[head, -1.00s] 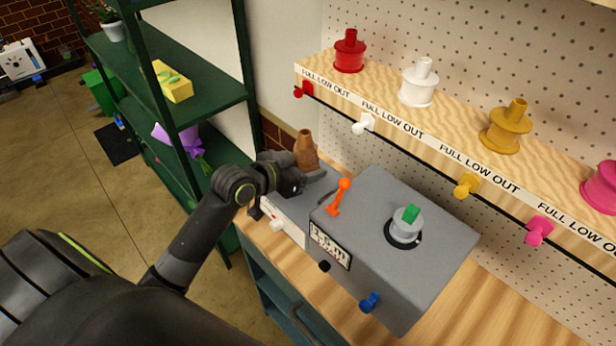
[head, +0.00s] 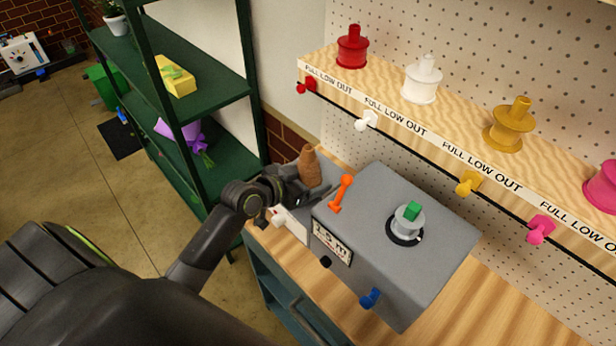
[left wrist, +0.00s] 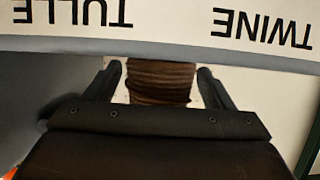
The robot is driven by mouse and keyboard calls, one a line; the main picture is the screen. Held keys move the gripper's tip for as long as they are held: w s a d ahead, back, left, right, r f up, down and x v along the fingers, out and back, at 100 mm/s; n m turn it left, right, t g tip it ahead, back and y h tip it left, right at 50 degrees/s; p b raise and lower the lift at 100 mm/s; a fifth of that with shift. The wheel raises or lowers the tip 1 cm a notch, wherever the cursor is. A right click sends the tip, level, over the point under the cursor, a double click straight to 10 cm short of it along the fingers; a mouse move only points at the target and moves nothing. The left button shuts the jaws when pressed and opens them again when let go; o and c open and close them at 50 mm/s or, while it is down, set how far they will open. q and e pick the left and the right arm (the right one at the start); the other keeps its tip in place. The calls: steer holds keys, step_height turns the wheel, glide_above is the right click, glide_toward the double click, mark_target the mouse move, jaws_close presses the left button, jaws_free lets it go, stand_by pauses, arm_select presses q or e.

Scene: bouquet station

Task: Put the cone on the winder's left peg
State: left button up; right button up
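The brown cone (head: 309,167) stands upright at the left end of the grey winder (head: 420,240). Its wound brown side also shows in the left wrist view (left wrist: 162,80). My left gripper (head: 310,192) is low at the cone. In the left wrist view its two fingers (left wrist: 162,88) stand on either side of the cone with a gap on each side, so it is open. The left peg is hidden, and I cannot tell directly whether the cone is fully on it. My right gripper is not in view.
The winder has an orange lever (head: 341,193) close to my left gripper and a grey hub with a green top (head: 411,212). A wooden spool shelf (head: 455,135) runs behind. A green rack (head: 215,95) stands at the left. Bare wooden bench shows at front right.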

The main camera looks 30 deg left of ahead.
arm_select(q)
steer(key=shift+r, duration=0.15)
steer(key=shift+r, duration=0.1)
steer(key=shift+b+v, duration=1)
steer(key=shift+v, duration=5)
